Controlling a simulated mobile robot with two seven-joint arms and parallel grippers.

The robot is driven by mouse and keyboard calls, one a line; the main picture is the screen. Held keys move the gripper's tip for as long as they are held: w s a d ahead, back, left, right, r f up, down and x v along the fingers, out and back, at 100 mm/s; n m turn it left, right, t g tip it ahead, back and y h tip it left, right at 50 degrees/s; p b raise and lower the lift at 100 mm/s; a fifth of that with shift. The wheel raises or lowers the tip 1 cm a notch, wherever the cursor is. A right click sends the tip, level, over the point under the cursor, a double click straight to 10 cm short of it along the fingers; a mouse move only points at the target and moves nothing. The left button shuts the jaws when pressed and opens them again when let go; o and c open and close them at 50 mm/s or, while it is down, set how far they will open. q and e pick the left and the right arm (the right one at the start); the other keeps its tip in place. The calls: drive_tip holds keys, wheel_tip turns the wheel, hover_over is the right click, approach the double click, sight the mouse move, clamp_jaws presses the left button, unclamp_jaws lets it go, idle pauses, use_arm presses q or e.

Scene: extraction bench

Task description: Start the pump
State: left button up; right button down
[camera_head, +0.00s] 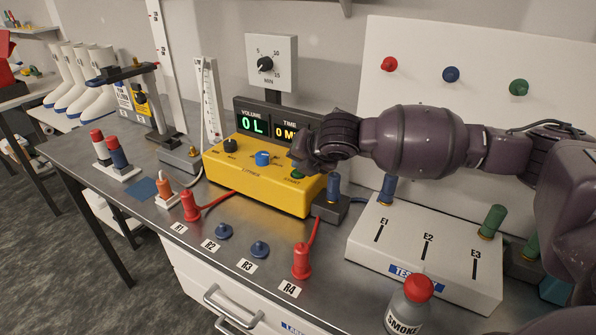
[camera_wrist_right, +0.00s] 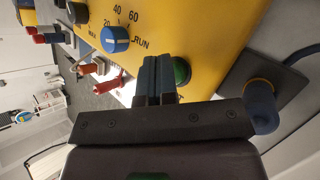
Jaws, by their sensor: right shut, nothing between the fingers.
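The yellow pump (camera_head: 240,180) stands on the metal bench. Its display (camera_head: 268,128) reads VOLUME 0 L and a TIME starting with 0, partly hidden by my right gripper. The green START button (camera_head: 297,174) is at the right end of its front panel; it also shows in the wrist view (camera_wrist_right: 182,72). A blue knob (camera_head: 262,158) and a black knob (camera_head: 230,145) sit to its left. My right gripper (camera_head: 302,163) is shut and empty, its tips right at the button. In the wrist view the fingertips (camera_wrist_right: 158,66) overlap the button's left side; I cannot tell if they touch it.
A white box marked E1 to E3 (camera_head: 400,240) stands right of the pump. A smoke bottle (camera_head: 408,308) is at lower right. A black block with a blue plug (camera_head: 331,205) adjoins the pump's right end.

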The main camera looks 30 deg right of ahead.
drive_tip(key=shift+f, duration=0.25)
idle(0.4)
use_arm(q)
drive_tip(key=shift+r, duration=0.15)
use_arm(e)
drive_tip(key=shift+r, duration=0.1)
use_arm(q)
drive_tip(key=shift+w+r+p, duration=0.2)
drive_tip(key=shift+r+p, duration=0.2)
drive_tip(key=shift+r, duration=0.15)
drive_tip(key=shift+w+r+p, duration=0.15)
drive_tip(key=shift+r+p, duration=0.25)
drive_tip(key=shift+r, duration=0.15)
use_arm(e)
drive_tip(key=shift+r, duration=0.75)
use_arm(q)
drive_tip(key=shift+r, duration=0.1)
use_arm(e)
drive_tip(key=shift+r, duration=0.1)
drive_tip(key=shift+r+p, duration=0.95)
drive_tip(key=shift+r, duration=0.1)
drive_tip(key=shift+r+p, duration=1.4)
drive_tip(key=shift+r, duration=0.05)
use_arm(q)
wheel_tip(320, 180, up, 6)
drive_tip(key=w+t, duration=0.1)
drive_tip(key=shift+w, duration=0.15)
use_arm(e)
drive_tip(key=shift+f, duration=0.1)
